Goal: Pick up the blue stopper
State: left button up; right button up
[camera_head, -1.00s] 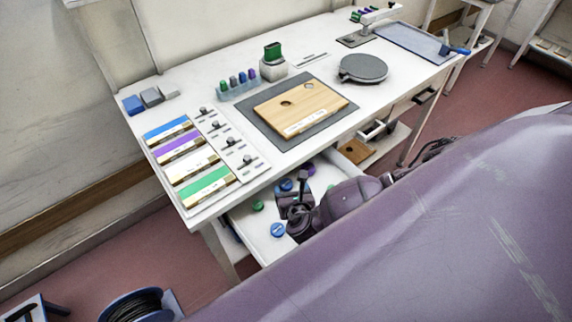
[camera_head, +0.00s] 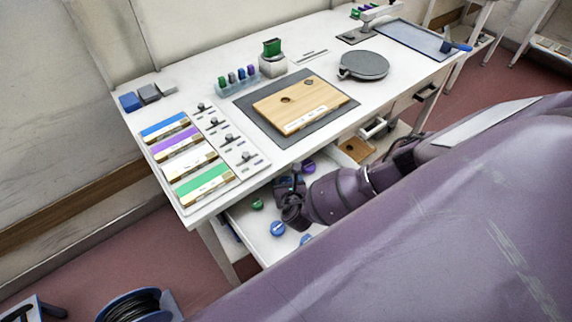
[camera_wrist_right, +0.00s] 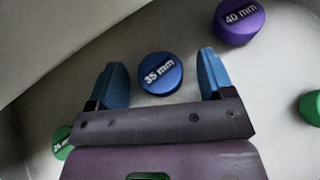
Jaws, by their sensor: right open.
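A blue stopper marked 35 mm (camera_wrist_right: 160,73) lies on the drawer floor in the right wrist view. My right gripper (camera_wrist_right: 161,70) is open, with its blue fingers to the left and right of this stopper. A gap shows on each side, and the stopper is not held. In the head view my right gripper (camera_head: 289,188) is over the open drawer (camera_head: 262,247) and hides part of it. Two blue stoppers show there, one left (camera_head: 278,228) and one partly behind my arm (camera_head: 306,239). My left gripper is not in view.
A purple stopper marked 40 mm (camera_wrist_right: 239,20) lies beyond the right finger. Green stoppers lie at the right edge (camera_wrist_right: 311,107) and lower left (camera_wrist_right: 62,142). The table edge (camera_head: 285,163) overhangs the drawer.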

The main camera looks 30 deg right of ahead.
jog(key=shift+w, duration=0.1)
jog(key=c, duration=1)
jog(key=shift+r, duration=0.1)
